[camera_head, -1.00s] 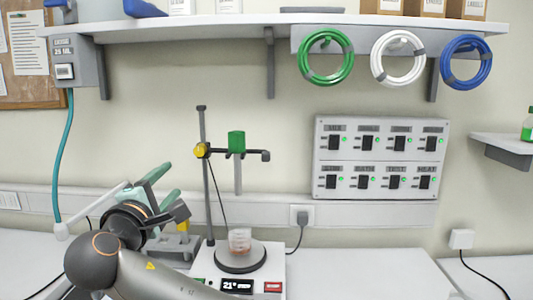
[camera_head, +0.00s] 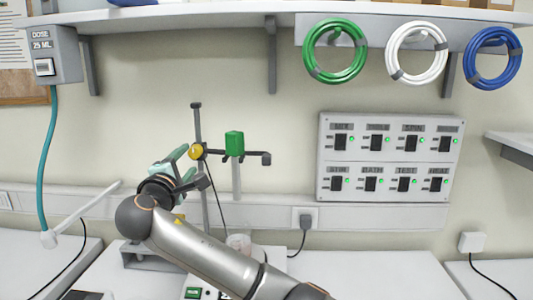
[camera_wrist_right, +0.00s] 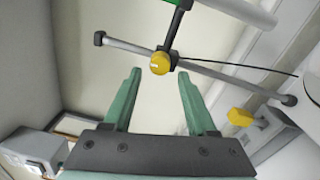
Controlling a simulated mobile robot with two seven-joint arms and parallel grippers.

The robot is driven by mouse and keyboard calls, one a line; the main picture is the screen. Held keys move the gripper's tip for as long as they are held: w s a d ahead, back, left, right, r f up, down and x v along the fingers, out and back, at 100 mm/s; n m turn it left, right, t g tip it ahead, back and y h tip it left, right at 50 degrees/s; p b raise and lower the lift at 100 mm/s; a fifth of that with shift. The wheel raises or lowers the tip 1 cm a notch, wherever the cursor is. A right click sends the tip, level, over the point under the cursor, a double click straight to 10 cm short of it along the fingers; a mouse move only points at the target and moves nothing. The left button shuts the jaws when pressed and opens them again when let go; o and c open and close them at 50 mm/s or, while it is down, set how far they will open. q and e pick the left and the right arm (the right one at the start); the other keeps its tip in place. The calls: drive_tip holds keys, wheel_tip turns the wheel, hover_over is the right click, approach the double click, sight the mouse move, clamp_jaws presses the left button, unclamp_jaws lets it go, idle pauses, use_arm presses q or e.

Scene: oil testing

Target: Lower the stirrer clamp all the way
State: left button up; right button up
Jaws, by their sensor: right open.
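The stirrer clamp has a yellow knob (camera_head: 196,151) on a thin upright rod (camera_head: 197,120). A side bar joins it to a green block (camera_head: 234,143) with a grey shaft (camera_head: 236,180) hanging below. The clamp sits in the upper half of the rod. In the wrist view, the yellow knob (camera_wrist_right: 160,63) lies just past and between the fingertips, apart from both fingers. My right gripper (camera_wrist_right: 160,75) is open and empty; in the head view it is left of the knob, its green fingers partly overlapping. My left gripper is not in view.
A glass beaker (camera_head: 238,243) stands under the shaft, partly hidden by my right arm, which also covers most of the hotplate. A switch panel (camera_head: 388,157) is on the wall at right. A shelf with coloured hose coils (camera_head: 335,52) is above.

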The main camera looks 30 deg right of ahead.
sight(193, 154)
drive_tip(key=p+x, duration=0.1)
drive_tip(key=x, duration=0.2)
drive_tip(key=shift+w+d+r, duration=0.15)
drive_tip(key=shift+w+d, duration=0.1)
drive_tip(key=shift+w+m, duration=0.2)
drive_tip(key=shift+m, duration=1.2)
